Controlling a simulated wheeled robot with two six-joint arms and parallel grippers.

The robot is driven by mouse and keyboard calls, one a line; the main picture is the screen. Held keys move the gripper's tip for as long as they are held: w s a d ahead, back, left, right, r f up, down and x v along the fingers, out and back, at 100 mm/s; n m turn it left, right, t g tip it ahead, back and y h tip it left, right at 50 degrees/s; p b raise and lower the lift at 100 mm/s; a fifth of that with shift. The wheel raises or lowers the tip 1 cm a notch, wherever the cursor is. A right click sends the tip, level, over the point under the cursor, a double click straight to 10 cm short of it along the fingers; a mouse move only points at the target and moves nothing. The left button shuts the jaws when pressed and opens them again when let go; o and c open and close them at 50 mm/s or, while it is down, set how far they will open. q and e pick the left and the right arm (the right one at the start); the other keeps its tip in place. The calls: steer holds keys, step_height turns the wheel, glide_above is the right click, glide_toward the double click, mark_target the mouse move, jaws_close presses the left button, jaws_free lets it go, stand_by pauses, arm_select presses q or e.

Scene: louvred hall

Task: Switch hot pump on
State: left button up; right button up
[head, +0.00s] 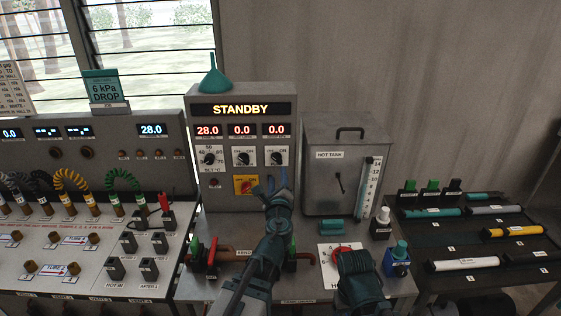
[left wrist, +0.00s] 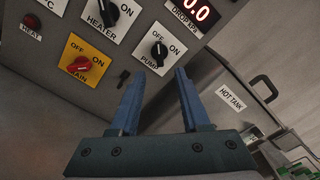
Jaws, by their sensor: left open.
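The grey control box (head: 243,124) shows STANDBY and the readings 28.0, 0.0 and 0.0. Its black pump knob (head: 277,158) sits on a white OFF/ON plate at the right of the knob row. In the left wrist view the pump knob (left wrist: 158,50) is just beyond the fingertips, roughly in line with the gap between them. My left gripper (head: 271,184) is open and empty, just below the knob and apart from it. The heater knob (left wrist: 109,13) and red main knob (left wrist: 80,64) on a yellow plate are to the left. My right arm shows at lower right; its fingers cannot be made out.
The hot tank (head: 325,185) with a scale stands right of the box. A teal funnel (head: 214,78) sits on top of the box. A panel with coloured hoses (head: 128,180) is at left. A dark rack with tubes (head: 465,212) is at right.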

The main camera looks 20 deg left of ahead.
mark_target(277, 160)
arm_select(q)
steer(key=x, duration=0.9)
steer(key=shift+f, duration=0.1)
steer(key=shift+w, duration=0.1)
steer(key=shift+w+a, duration=0.15)
steer(key=shift+w, duration=0.1)
jaws_close()
stand_by(1.2)
